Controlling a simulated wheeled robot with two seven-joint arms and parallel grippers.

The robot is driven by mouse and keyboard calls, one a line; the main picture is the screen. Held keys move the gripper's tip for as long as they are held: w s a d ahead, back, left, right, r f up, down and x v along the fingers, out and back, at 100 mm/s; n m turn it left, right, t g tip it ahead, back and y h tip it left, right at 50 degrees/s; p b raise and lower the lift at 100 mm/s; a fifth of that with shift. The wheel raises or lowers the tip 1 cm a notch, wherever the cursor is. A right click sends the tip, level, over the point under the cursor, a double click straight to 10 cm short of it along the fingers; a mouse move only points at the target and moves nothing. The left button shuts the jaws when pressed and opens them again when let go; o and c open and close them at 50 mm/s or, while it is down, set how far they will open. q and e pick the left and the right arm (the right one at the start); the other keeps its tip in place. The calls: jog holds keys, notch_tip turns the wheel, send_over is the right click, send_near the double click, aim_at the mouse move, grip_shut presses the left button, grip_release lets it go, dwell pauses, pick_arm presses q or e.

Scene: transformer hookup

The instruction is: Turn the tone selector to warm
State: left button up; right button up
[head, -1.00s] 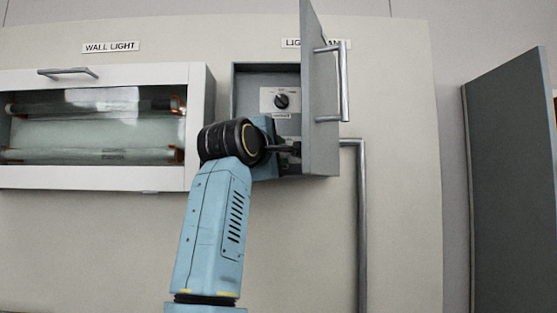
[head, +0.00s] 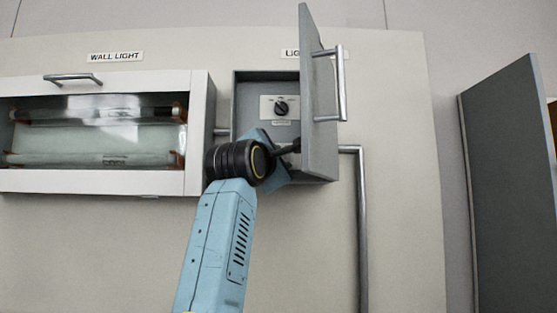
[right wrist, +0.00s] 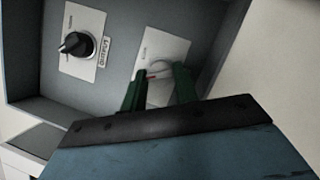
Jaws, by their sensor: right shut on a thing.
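A grey wall box (head: 240,97) stands open under a partly hidden label. Inside it a black rotary knob (head: 281,107) sits on a white plate; the knob also shows in the right wrist view (right wrist: 76,45). A second white plate (right wrist: 176,50) lies beside it in the right wrist view, and my arm hides it in the head view. My right gripper (right wrist: 158,88) is at this second plate, its green fingers on either side of a pale control with a red mark. It is shut on that control, mostly hidden between the fingers. The lettering is too blurred to read. My left gripper is out of view.
The open box door (head: 318,105) with its bar handle (head: 341,85) stands close to the right of my gripper. A WALL LIGHT case (head: 200,120) with tubes is at left. A metal pipe (head: 362,230) runs down the panel. A dark grey panel (head: 510,180) stands at far right.

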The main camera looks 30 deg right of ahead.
jog(key=o, duration=1)
jog(key=shift+c, duration=0.2)
jog(key=b+v, duration=0.8)
jog(key=v, duration=0.5)
jog(key=shift+a, duration=0.2)
jog(key=shift+s, duration=0.1)
